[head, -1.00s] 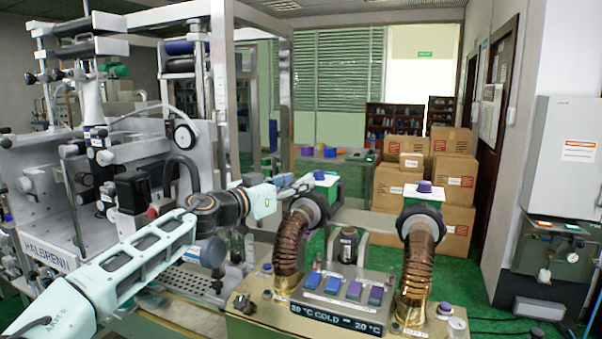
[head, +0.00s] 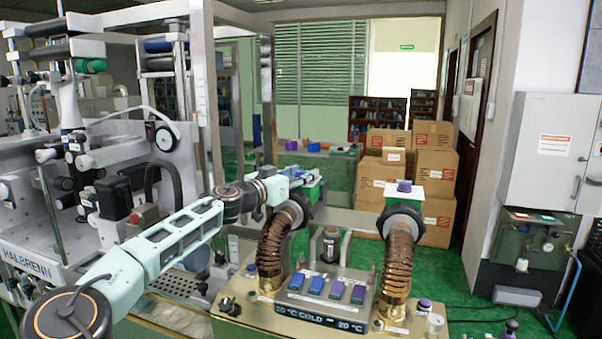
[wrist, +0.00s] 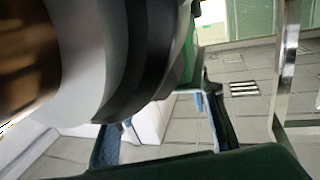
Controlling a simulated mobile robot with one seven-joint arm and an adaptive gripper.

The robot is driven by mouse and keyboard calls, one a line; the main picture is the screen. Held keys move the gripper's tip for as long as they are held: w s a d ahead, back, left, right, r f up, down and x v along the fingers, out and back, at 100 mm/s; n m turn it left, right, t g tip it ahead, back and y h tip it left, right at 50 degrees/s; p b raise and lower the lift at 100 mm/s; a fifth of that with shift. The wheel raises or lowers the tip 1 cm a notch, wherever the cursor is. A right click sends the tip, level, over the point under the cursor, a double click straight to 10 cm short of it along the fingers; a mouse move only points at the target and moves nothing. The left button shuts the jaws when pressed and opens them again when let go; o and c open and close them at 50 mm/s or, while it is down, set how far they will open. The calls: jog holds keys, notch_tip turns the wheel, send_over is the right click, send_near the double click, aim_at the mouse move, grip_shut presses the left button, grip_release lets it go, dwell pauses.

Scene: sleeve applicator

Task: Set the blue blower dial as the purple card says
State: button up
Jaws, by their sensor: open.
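My gripper (head: 304,178) is open at the top of the left copper-hosed blower (head: 277,240), by its green head (head: 312,194). The fingers also show in the wrist view (wrist: 165,108), apart, with nothing clearly between them. A large dark round collar (wrist: 145,50) fills the left of that view, close to the fingers. A blue dial on the left head is hidden or too small to tell behind my gripper. The right blower (head: 396,270) has a purple knob (head: 404,186) on a white-topped green head. I cannot make out a purple card or its writing.
A dark canister (head: 330,245) stands between the hoses. A metal frame post (head: 268,100) and machine (head: 60,200) are left. Cartons (head: 410,170) stand behind.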

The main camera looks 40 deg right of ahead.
jog(key=shift+c, duration=0.5)
grip_shut()
jog(key=shift+m+g, duration=0.4)
jog(key=shift+g, duration=0.2)
jog(key=m+g, duration=0.1)
jog(key=g, duration=0.1)
jog(key=shift+w+m+g, duration=0.1)
jog(key=shift+m+g, duration=0.2)
jog(key=shift+r+m+g+p, duration=0.15)
jog(key=shift+m+g+p, duration=0.55)
jog(key=shift+m+g, duration=0.7)
jog(key=shift+g+p, duration=0.6)
jog(key=shift+g, duration=0.3)
jog(key=m+g+y+p, duration=0.1)
jog(key=g+p, duration=0.1)
jog(key=p, duration=0.2)
jog(key=shift+m, duration=0.3)
jog(key=shift+m+g+y+p, duration=0.45)
jog(key=shift+g+p, duration=0.25)
jog(key=shift+p, duration=0.75)
